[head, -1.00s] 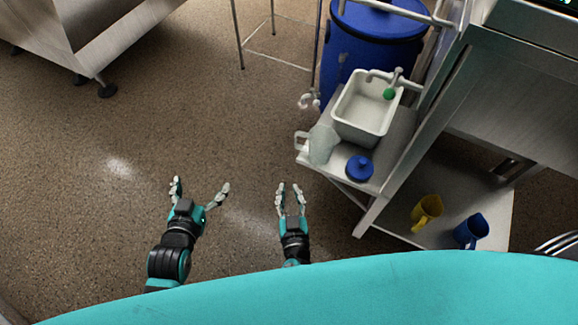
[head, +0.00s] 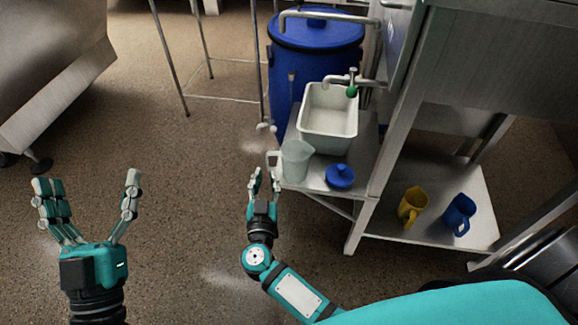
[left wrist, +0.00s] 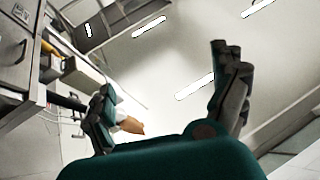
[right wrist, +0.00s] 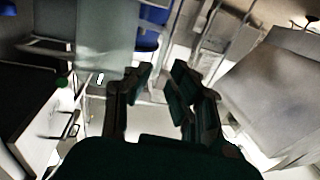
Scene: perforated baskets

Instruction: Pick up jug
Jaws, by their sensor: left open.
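A translucent pale jug (head: 297,160) stands upright at the left front corner of the metal shelf, its handle facing left. A blue lid (head: 340,177) lies on the shelf to its right. My right gripper (head: 265,180) is just left of and below the jug, near its handle, with fingers apart and nothing seen between them. In the right wrist view the fingers (right wrist: 155,90) are apart; a pale translucent shape at upper left looks like the jug. My left gripper (head: 90,195) is open and empty over the floor at far left; its spread fingers show in the left wrist view (left wrist: 170,85).
A white sink basin (head: 329,140) with a green-tipped tap (head: 352,85) stands behind the jug. A blue barrel (head: 315,55) is at the back. Yellow (head: 412,205) and blue (head: 459,213) jugs stand on the lower shelf (head: 430,235).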

